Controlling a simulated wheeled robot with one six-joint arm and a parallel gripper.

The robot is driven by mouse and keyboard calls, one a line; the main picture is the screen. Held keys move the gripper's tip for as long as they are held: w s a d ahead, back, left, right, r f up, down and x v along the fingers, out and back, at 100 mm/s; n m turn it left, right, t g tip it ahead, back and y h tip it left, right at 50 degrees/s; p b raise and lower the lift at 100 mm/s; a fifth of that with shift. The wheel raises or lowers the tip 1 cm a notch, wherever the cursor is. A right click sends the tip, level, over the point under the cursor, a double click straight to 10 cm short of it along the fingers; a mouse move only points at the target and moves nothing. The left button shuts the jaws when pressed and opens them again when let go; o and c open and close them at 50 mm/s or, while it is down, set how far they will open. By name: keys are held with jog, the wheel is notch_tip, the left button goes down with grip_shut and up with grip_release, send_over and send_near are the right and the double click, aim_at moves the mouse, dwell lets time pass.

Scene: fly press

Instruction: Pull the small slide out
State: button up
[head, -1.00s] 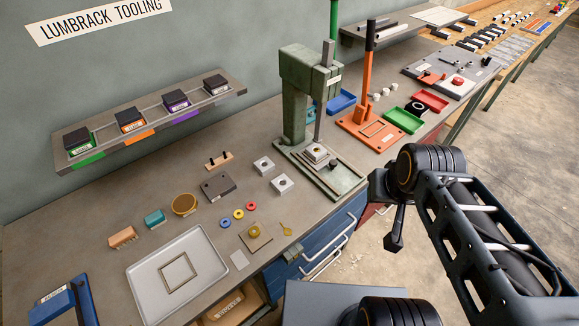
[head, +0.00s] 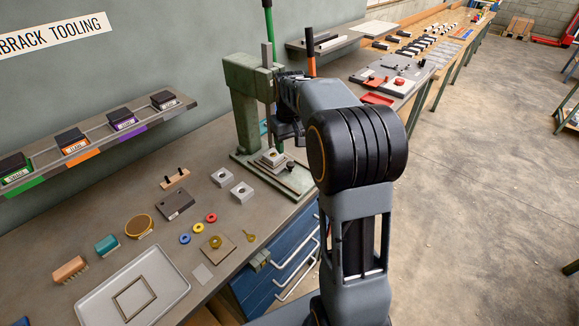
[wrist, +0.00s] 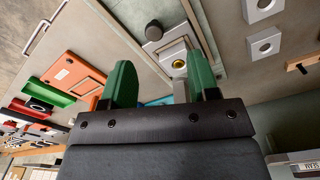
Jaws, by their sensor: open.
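The green fly press (head: 243,110) stands on the bench, with its base (head: 262,178) at the edge. On the base sits the small slide (wrist: 172,50), carrying a pale block with a brass-coloured centre (wrist: 179,64). A dark round knob (wrist: 154,31) is at the slide's end; it also shows in the head view (head: 290,165). My gripper (wrist: 160,62) is open, its two green fingers apart and empty, with the slide in view beyond them. In the head view my gripper (head: 286,130) hangs above the base near the press column, and my arm hides part of it.
Two grey blocks (head: 241,192) with holes lie left of the press base. Drawers with pale handles (head: 285,262) are below the bench edge.

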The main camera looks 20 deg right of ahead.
aim_at(291, 164)
jog(key=shift+w+d+f, duration=0.25)
jog(key=shift+w+f, duration=0.1)
jog(key=shift+f, duration=0.15)
jog(key=shift+w+d+f, duration=0.25)
jog(key=shift+w+f, duration=0.05)
jog(key=shift+f, duration=3.8)
jog(key=shift+c, duration=0.4)
grip_shut()
jog(key=shift+d, duration=0.1)
